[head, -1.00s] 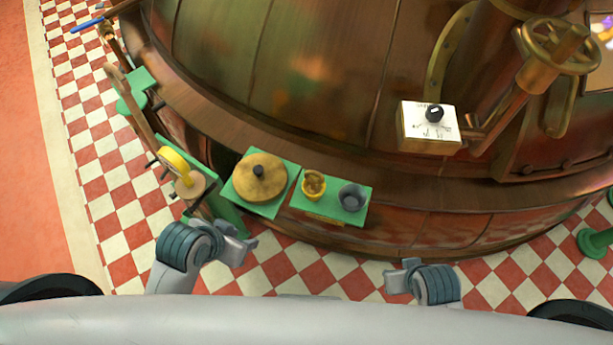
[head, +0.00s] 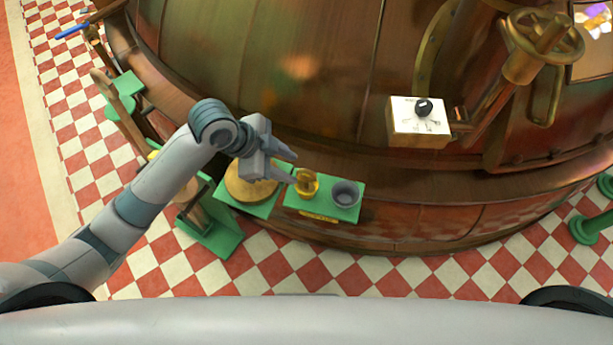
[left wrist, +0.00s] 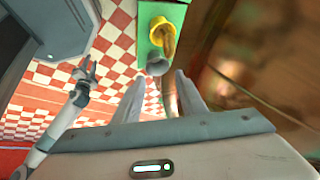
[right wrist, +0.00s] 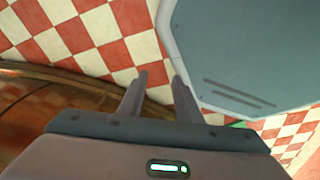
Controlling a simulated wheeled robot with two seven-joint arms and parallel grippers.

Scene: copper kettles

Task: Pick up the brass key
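A brass-coloured piece, which looks like the brass key (left wrist: 168,42), sits in a small yellow cup (head: 312,190) on a green shelf (head: 292,199) at the kettle's side. Its full shape is hard to make out. The yellow cup also shows in the left wrist view (left wrist: 157,24). My left gripper (head: 294,168) is open and empty, just above and left of the cup in the head view. In the left wrist view its fingers (left wrist: 160,80) are apart, with the cup beyond them. My right gripper (right wrist: 159,78) is open and empty over the checkered floor, out of the head view.
A grey cup (head: 345,193) stands beside the yellow cup. A round wooden lid (head: 246,187) lies on a green shelf to the left, partly behind my left arm. The large copper kettle (head: 270,70) rises behind. A dial box (head: 417,121) and a brass handwheel (head: 541,40) are at right.

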